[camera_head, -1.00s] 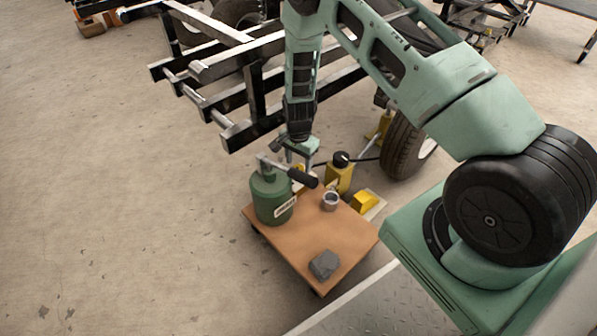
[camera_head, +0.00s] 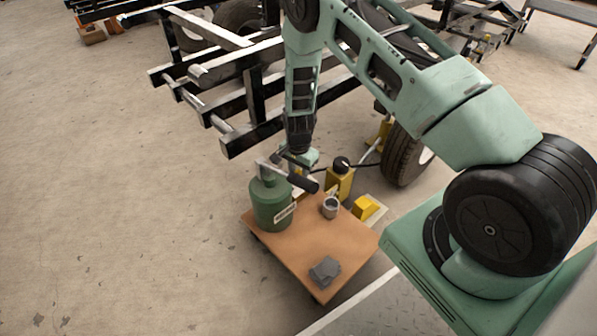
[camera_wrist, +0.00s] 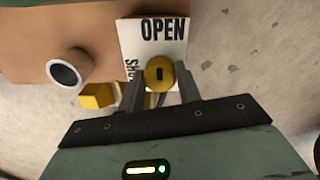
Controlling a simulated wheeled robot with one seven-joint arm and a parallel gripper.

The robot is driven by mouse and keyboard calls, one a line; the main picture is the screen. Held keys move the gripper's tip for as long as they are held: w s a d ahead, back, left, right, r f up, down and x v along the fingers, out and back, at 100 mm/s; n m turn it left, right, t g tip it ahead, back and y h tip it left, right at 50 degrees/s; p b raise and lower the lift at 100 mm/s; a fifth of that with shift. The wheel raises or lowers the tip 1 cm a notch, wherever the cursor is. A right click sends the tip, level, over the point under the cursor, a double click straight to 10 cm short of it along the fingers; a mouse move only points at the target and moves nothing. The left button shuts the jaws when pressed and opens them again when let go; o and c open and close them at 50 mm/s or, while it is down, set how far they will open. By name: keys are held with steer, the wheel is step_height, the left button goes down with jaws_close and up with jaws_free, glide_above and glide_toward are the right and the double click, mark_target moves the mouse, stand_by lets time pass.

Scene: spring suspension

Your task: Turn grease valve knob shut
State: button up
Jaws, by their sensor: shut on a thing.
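The round yellow knob (camera_wrist: 160,71) with a dark slot shows in the wrist view, in front of a white plate (camera_wrist: 165,33) reading OPEN, with a second word, partly covered, along its left side. My gripper (camera_wrist: 160,84) has one finger on each side of the knob and is shut on it. The knob is hidden there by the gripper and handle.
The canister stands on a brown cart top (camera_head: 290,250) with a metal cup (camera_head: 330,208) and a grey cloth-like piece (camera_head: 324,271). A yellow bottle-shaped unit (camera_head: 340,181) and yellow block (camera_head: 365,207) are behind. A black trailer frame (camera_head: 240,143) is close to my arm.

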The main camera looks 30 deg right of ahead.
steer(key=shift+r+n+p, duration=0.1)
steer(key=shift+n+p, duration=0.2)
steer(key=shift+p, duration=0.05)
steer(key=n+p, duration=0.2)
steer(key=n, duration=0.1)
steer(key=shift+r+p, duration=0.1)
steer(key=shift+p, duration=0.25)
steer(key=n+p, duration=0.3)
steer(key=n, duration=0.2)
steer(key=n+p, duration=0.2)
steer(key=n, duration=0.2)
steer(key=shift+n, duration=0.4)
steer(key=n+p, duration=0.1)
steer(key=n, duration=0.3)
steer(key=shift+f+n, duration=0.2)
steer(key=shift+n, duration=0.1)
steer(key=o, duration=1)
steer(key=shift+r, duration=0.1)
